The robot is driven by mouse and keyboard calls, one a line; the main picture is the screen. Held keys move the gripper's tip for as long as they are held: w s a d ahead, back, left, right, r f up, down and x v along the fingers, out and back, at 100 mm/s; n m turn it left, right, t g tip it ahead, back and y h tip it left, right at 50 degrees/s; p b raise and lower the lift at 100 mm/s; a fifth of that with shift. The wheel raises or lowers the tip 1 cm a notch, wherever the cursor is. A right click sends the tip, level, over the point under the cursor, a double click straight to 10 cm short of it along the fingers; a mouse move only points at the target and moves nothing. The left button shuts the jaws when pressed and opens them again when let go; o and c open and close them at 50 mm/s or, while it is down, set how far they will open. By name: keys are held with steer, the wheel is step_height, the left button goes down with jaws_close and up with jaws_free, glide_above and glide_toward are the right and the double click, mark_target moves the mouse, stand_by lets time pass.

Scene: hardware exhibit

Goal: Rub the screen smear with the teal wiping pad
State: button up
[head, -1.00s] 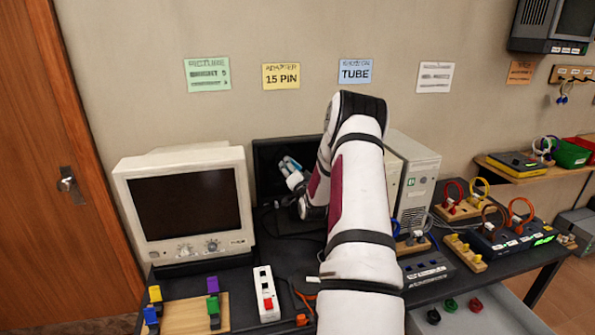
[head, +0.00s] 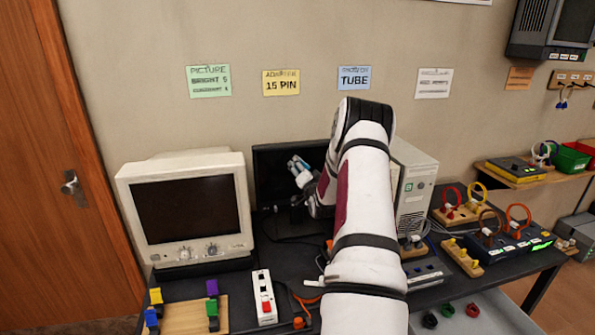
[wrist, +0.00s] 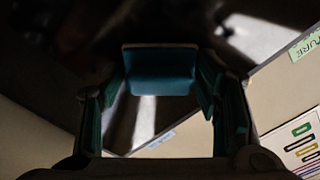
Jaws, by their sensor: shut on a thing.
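The teal wiping pad (wrist: 160,72) is between the fingers of my gripper (wrist: 162,90), which is shut on it. In the wrist view the pad is in front of the dark screen (wrist: 75,90); I cannot tell whether it touches. In the head view my gripper (head: 299,166) is in front of the black flat monitor (head: 268,172), and my arm hides the monitor's right part. Pale streaks and a faint brownish patch show on the dark surface in the wrist view. I cannot tell which is the smear and which is reflection.
A beige CRT monitor (head: 187,208) stands left of the black monitor, and a computer tower (head: 414,190) stands right of my arm. A white switch box (head: 264,297) and a wooden block board (head: 184,316) are at the front of the table. Cable stands (head: 462,212) fill the right side.

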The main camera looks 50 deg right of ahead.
mark_target(320, 163)
steer(key=shift+s+d+p, duration=0.45)
steer(key=shift+s+d, duration=1.05)
steer(key=shift+d, duration=0.25)
steer(key=shift+s+d+r, duration=0.1)
steer(key=shift+s+d, duration=0.4)
steer(key=shift+d, duration=0.2)
steer(key=shift+s+d, duration=0.5)
steer(key=shift+d, duration=0.15)
steer(key=shift+p, duration=0.3)
steer(key=shift+p+v, duration=0.75)
steer(key=shift+v, duration=0.35)
steer(key=p+v, duration=0.2)
steer(key=v, duration=0.1)
steer(key=shift+s+a, duration=0.25)
steer(key=shift+a, duration=0.05)
steer(key=shift+s, duration=0.1)
